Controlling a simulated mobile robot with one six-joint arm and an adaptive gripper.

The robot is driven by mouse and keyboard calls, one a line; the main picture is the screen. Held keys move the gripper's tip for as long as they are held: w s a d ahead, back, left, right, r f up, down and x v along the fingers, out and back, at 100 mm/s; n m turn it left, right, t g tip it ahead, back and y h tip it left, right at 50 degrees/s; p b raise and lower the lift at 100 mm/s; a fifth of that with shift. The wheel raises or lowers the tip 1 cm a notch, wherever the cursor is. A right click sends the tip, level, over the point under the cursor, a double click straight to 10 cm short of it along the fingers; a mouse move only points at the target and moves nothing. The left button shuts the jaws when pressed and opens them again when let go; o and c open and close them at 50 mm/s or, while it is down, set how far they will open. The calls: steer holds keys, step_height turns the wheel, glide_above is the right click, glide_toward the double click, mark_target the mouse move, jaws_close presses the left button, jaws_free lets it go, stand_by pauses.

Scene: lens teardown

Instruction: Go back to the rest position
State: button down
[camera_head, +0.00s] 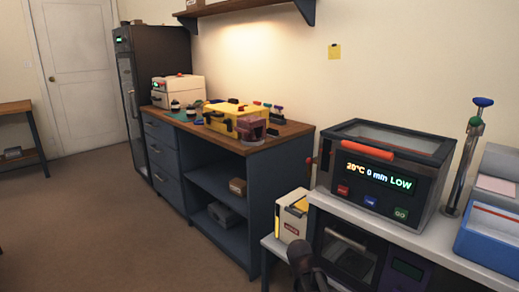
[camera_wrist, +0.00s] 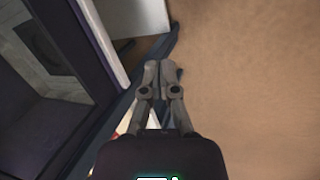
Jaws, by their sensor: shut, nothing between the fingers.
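My gripper (camera_wrist: 160,68) shows in the wrist view, pointing down past a dark table edge over the brown floor. Its two grey fingers are together at the tips with nothing between them. In the head view a dark part of my arm (camera_head: 303,262) shows at the bottom, in front of the white bench and beside a small white and yellow box.
A dark oven with a lit display (camera_head: 385,175) stands on the white bench (camera_head: 440,252) at right, beside a blue bin (camera_head: 488,240). A wooden-topped cabinet (camera_head: 285,134) holds a yellow case (camera_head: 225,117). The floor (camera_head: 90,235) at left is clear.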

steer(key=s+f+m+g+y, duration=0.1)
steer(key=s+m+y, duration=0.3)
steer(key=s+m, duration=0.25)
step_height(320, 180, up, 36)
steer(key=p, duration=3.6)
steer(key=shift+s, duration=0.1)
